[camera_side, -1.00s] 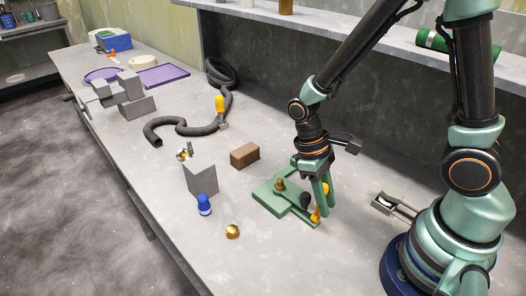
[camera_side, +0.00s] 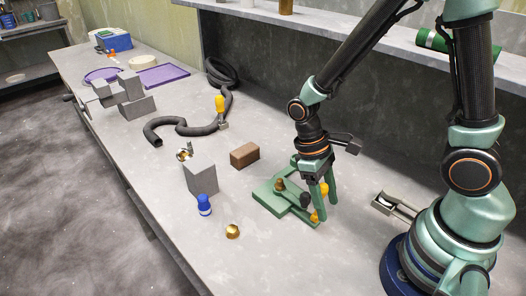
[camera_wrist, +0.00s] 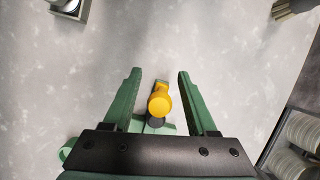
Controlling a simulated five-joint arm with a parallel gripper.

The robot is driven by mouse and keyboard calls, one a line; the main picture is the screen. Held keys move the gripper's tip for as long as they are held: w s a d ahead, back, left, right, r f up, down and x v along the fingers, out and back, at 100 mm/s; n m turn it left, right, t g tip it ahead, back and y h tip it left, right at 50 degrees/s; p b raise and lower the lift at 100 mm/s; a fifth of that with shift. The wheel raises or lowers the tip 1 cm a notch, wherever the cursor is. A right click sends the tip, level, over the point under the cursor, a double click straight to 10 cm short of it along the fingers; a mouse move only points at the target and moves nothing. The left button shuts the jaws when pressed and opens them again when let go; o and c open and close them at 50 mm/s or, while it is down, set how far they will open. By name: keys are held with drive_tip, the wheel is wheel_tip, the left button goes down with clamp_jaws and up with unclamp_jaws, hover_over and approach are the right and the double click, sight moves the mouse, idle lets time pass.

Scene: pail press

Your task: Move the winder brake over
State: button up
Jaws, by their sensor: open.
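A green fixture (camera_side: 268,200), which looks like the winder brake, lies on the bench below my gripper. It has a flat base, a brass-coloured knob (camera_side: 280,185) and a black knob (camera_side: 305,200). A yellow knobbed handle (camera_wrist: 159,101) shows in the wrist view, between my two green fingers and apart from both. In the side view yellow parts (camera_side: 324,189) show partly behind the fingers. My gripper (camera_side: 326,208) is open, pointing down at the fixture's right end, and also shows in the wrist view (camera_wrist: 160,73). The fingers hide part of the fixture.
A brown block (camera_side: 245,155), a grey block (camera_side: 201,178), a blue bottle-shaped piece (camera_side: 204,205) and a brass dome (camera_side: 232,231) stand to the left. A grey metal device (camera_side: 385,203) lies to the right. A black hose (camera_side: 190,129) lies behind. The front bench is mostly clear.

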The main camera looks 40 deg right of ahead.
drive_tip(key=v, duration=1.2)
drive_tip(key=shift+a+r+n, duration=0.1)
drive_tip(key=shift+r+n, duration=0.05)
drive_tip(key=shift+n, duration=0.15)
drive_tip(key=c, duration=0.9)
drive_tip(key=shift+a+r+n, duration=0.25)
drive_tip(key=shift+r+n, duration=0.05)
drive_tip(key=shift+n, duration=0.2)
clamp_jaws()
drive_tip(key=s+a+r+n+t, duration=0.1)
drive_tip(key=a+r+n+t, duration=0.35)
drive_tip(key=n, duration=0.75)
drive_tip(key=s+d+f, duration=0.1)
drive_tip(key=d+f, duration=0.2)
drive_tip(key=f, duration=0.7)
drive_tip(key=shift+s+d+f+g+y, duration=0.25)
drive_tip(key=shift+g+y, duration=0.05)
drive_tip(key=shift+g, duration=0.05)
